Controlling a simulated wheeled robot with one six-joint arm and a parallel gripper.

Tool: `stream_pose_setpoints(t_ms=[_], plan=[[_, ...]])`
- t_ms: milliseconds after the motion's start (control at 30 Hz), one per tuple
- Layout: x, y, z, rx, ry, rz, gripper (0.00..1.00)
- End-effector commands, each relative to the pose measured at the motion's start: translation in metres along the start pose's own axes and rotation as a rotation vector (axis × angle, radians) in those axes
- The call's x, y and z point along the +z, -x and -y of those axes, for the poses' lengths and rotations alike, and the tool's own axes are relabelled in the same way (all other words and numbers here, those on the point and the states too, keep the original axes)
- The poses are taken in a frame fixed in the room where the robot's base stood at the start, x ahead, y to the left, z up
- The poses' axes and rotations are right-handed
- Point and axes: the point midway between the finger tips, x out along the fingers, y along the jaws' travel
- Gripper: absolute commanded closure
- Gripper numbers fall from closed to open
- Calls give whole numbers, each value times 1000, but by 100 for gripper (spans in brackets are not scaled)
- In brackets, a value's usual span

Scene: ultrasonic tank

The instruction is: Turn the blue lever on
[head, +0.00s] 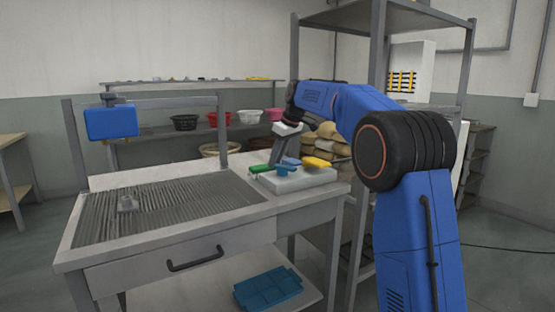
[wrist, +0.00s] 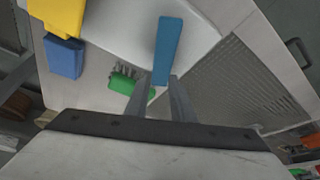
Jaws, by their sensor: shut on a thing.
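A white box (head: 298,183) on the right end of the bench carries coloured levers. A lighter blue lever (wrist: 168,45) stands out long and flat in the wrist view; in the head view a lighter blue piece (head: 283,171) shows at the box's front. My gripper (wrist: 160,82) has its two grey fingers on either side of the lighter blue lever's lower end, shut on it. In the head view my gripper (head: 274,163) reaches down to the box from behind. The exact contact is small and partly hidden.
Close by are a green lever (wrist: 125,85), a darker blue lever (wrist: 63,56) and a yellow lever (wrist: 58,14). A ribbed grey surface (head: 165,207) fills the bench's left. A blue box (head: 110,121) hangs on a frame. A blue tray (head: 267,287) lies below.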

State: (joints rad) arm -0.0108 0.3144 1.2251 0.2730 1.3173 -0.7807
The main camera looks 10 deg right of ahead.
Motion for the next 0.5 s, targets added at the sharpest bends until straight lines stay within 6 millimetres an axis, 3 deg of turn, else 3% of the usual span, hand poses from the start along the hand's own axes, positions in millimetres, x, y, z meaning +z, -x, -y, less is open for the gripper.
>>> stream_pose_setpoints(t_ms=[500], plan=[[2,1,11,-186,450,-1,100]])
